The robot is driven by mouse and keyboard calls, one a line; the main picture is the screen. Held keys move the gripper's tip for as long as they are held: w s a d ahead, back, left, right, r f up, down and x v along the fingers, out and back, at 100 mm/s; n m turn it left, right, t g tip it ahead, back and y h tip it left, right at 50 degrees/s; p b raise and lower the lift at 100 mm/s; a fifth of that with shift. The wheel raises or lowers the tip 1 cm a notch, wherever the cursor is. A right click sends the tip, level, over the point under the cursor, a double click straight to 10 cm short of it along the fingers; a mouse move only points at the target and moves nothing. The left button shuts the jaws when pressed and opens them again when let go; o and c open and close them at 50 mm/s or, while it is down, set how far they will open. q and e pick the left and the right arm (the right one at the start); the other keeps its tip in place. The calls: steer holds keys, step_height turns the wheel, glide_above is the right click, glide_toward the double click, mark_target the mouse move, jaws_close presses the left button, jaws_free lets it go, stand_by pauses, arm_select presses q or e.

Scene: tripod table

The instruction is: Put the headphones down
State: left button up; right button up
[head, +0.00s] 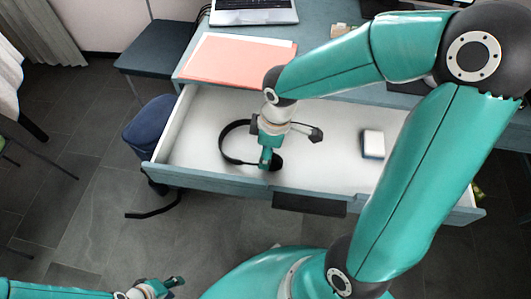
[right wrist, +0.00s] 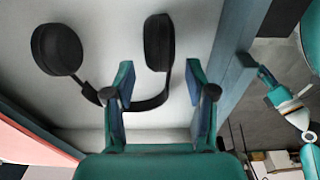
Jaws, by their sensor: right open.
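The black headphones (head: 228,150) lie on the white floor of the open drawer (head: 190,130), left of its middle. In the right wrist view, both ear cups of the headphones (right wrist: 159,42) show beyond the fingers, and part of the band passes between the fingers. My right gripper (head: 267,158) is over the headphones and hides part of them. In its wrist view the right gripper (right wrist: 161,95) is open, with a wide gap between its fingers. My left gripper (head: 172,288) is low at the bottom left, away from the drawer and empty. Its opening is too small to judge.
A small white and blue box (head: 373,144) lies in the drawer to the right. A red-orange folder (head: 237,62) and a laptop (head: 253,12) are on the desk behind. The drawer's right half is mostly clear.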

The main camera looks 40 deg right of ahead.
step_height(320, 180, up, 9)
steer(key=p, duration=0.1)
steer(key=shift+s+d+r+p, duration=0.15)
steer(key=shift+s+d+p, duration=0.2)
steer(key=shift+s+p, duration=0.1)
